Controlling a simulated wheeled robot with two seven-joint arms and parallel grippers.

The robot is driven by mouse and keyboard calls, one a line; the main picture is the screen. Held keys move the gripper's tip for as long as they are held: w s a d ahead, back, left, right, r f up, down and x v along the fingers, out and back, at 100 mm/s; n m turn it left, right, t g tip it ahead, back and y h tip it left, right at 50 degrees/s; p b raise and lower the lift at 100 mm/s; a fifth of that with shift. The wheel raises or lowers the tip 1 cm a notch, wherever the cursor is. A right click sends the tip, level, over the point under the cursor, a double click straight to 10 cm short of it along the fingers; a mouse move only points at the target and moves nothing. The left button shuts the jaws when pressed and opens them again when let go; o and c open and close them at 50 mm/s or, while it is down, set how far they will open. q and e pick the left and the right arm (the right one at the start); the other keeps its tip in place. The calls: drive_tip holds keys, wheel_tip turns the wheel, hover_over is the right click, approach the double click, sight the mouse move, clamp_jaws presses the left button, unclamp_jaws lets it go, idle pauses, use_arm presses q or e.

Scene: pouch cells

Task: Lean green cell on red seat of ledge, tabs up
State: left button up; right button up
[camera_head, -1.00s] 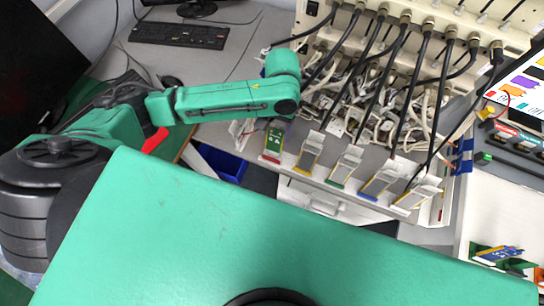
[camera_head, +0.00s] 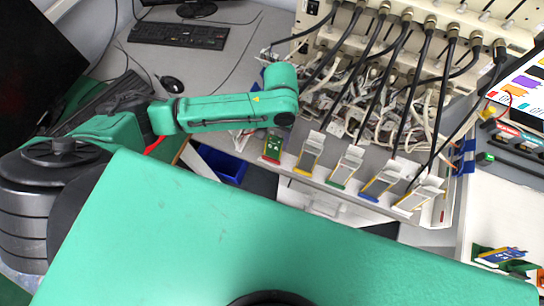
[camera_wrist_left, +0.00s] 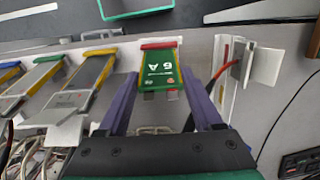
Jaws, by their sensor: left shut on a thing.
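The green cell (camera_wrist_left: 160,70) is between the two purple fingers of my left gripper (camera_wrist_left: 159,85), which is shut on it by its side edges. Its two metal tabs point back toward the palm, which is up. Its far end is at the red seat (camera_wrist_left: 160,44) of the ledge; whether it touches is hard to tell. In the head view the cell (camera_head: 274,144) stands just above the red seat (camera_head: 271,159), at the left end of the ledge (camera_head: 322,180). My left forearm hides most of the gripper there. My right gripper is not in view.
Right of the red seat, several seats hold grey cells, including a yellow seat (camera_head: 302,170) and a green seat (camera_head: 335,184). Black cables hang from the rack (camera_head: 480,45) behind them. A blue bin (camera_head: 224,165) is below left. A metal bracket (camera_wrist_left: 264,67) is close beside the gripper.

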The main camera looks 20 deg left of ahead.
use_arm(q)
drive_tip(key=shift+s+f, duration=0.1)
drive_tip(key=shift+f, duration=0.3)
drive_tip(key=o, duration=1)
drive_tip(key=shift+r, duration=0.1)
